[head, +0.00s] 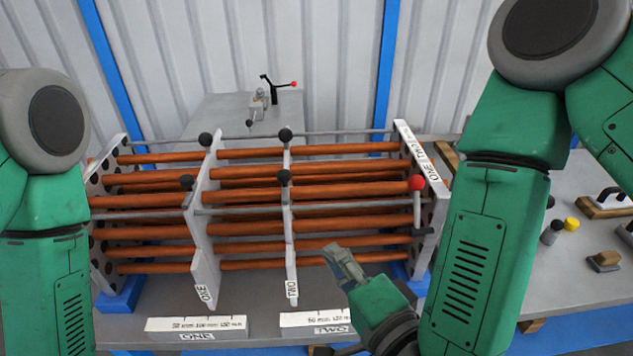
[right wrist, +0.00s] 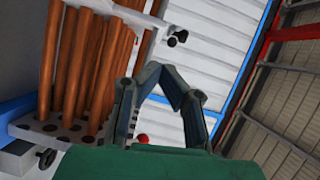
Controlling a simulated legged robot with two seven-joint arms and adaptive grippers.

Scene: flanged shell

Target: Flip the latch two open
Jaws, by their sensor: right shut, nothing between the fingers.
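A shell of copper-coloured tubes runs through upright plates. The plate marked TWO (head: 291,255) stands mid-frame in the head view, with a black knob (head: 284,177) at its front and another (head: 285,135) at its top. The plate marked ONE (head: 203,255) stands left of it. A red-knobbed lever (head: 416,184) is upright by the right end plate; a red ball (right wrist: 143,138) shows beside my fingers in the right wrist view. My right gripper (head: 338,257) is shut and empty, in front of the lower tubes, right of plate TWO. My left gripper is out of view.
Two scale strips, marked ONE (head: 197,325) and TWO (head: 317,321), lie along the table's front. Small parts, including a yellow-capped one (head: 571,224), sit on the right side of the table.

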